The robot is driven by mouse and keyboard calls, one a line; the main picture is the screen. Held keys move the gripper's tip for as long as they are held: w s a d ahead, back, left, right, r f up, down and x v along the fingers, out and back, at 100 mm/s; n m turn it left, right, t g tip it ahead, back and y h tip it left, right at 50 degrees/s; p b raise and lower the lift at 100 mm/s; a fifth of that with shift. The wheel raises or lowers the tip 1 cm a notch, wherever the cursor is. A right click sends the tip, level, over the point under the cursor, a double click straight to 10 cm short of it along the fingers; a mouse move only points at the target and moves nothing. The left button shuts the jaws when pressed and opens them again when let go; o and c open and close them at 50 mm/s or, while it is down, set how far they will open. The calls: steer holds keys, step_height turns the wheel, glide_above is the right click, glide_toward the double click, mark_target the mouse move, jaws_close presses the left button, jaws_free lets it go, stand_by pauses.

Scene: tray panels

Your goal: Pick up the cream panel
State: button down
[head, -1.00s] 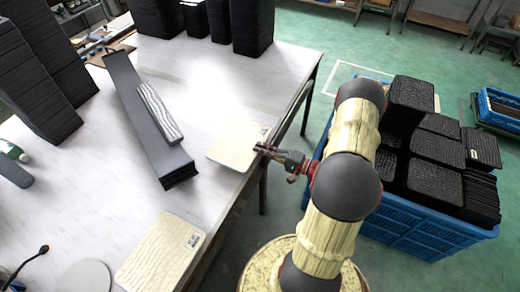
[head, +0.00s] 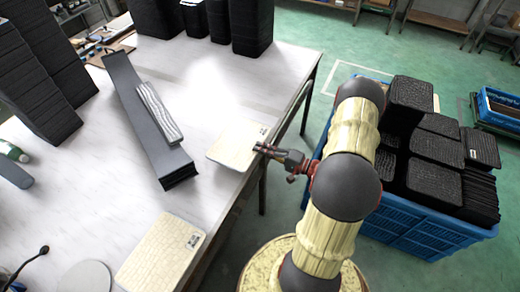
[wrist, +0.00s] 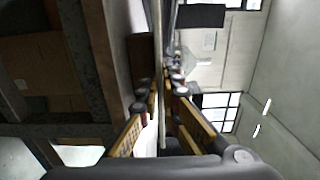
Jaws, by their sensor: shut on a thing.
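One cream panel (head: 236,145) lies flat near the right edge of the white table, partly over that edge, with a small dark label at its upper right. A second cream panel (head: 162,250) with a similar label lies at the table's front edge. My gripper (head: 261,148) is shut on the right edge of the first panel. In the wrist view this panel (wrist: 161,125) shows edge-on as a thin pale strip between the fingers (wrist: 163,97). The fingertips partly cover its gripped edge.
A long grey box (head: 140,120) with a wavy pale panel (head: 160,112) lies left on the table (head: 110,190). Black stacks (head: 250,25) stand at the back. A blue crate (head: 420,235) of black panels stands beyond my arm. The table is clear behind the gripped panel.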

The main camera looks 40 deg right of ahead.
step_height(320, 180, up, 2)
steer(key=shift+r+p, duration=0.15)
steer(key=shift+p, duration=0.35)
steer(key=s+d+r+p, duration=0.1)
steer(key=s+d+r, duration=0.2)
steer(key=s, duration=0.4)
steer(key=shift+s+r+p, duration=0.2)
steer(key=shift+r+p, duration=0.15)
steer(key=shift+r, duration=0.05)
steer(key=shift+d, duration=0.1)
